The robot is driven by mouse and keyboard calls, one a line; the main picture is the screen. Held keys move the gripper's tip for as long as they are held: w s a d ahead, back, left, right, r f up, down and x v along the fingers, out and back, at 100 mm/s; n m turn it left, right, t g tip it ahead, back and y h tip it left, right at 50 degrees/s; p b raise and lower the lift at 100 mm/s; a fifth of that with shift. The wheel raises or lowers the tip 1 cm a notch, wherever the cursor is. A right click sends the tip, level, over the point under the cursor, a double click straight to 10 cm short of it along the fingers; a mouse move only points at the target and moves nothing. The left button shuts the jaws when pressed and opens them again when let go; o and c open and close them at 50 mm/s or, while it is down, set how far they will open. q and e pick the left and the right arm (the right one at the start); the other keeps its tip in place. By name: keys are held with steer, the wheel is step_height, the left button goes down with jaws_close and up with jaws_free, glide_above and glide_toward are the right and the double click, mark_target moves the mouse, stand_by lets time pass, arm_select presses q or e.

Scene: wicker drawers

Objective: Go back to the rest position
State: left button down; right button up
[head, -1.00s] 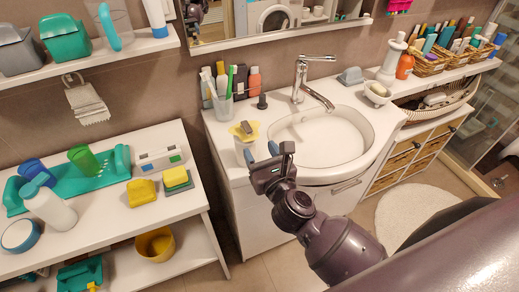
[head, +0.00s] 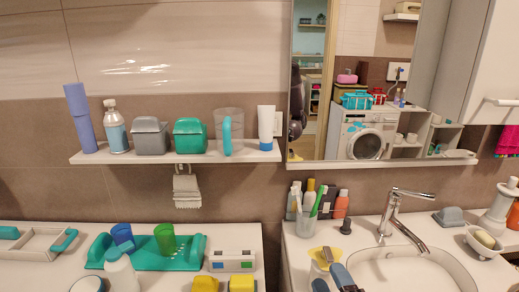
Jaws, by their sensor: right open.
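My right gripper (head: 332,282) shows only at the bottom edge, with two blue-tipped fingers apart and nothing seen between them. It is in front of the sink counter, just below a cup with a yellow top (head: 323,262) and left of the basin (head: 410,272). The rest of my right arm is below the picture. My left gripper is not in view.
A wall shelf (head: 250,156) holds bottles, bins and a tube. A mirror (head: 345,60) hangs above the sink. The tap (head: 390,215) rises behind the basin. On the left table (head: 230,234) stand a teal tray (head: 190,258), cups and yellow blocks.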

steer(key=s+d+f+n+g+h, duration=0.2)
steer(key=s+d+f+n+g, duration=0.2)
steer(key=f+n, duration=0.6)
steer(key=s+d+f+n+g+h, duration=0.3)
steer(key=s+d+f+n+g, duration=0.1)
steer(key=s+d+f+n, duration=0.5)
step_height(320, 180, down, 2)
steer(key=shift+s+f+n+h, duration=0.25)
steer(key=shift+s+n+h, duration=0.05)
steer(key=shift+s+n, duration=0.6)
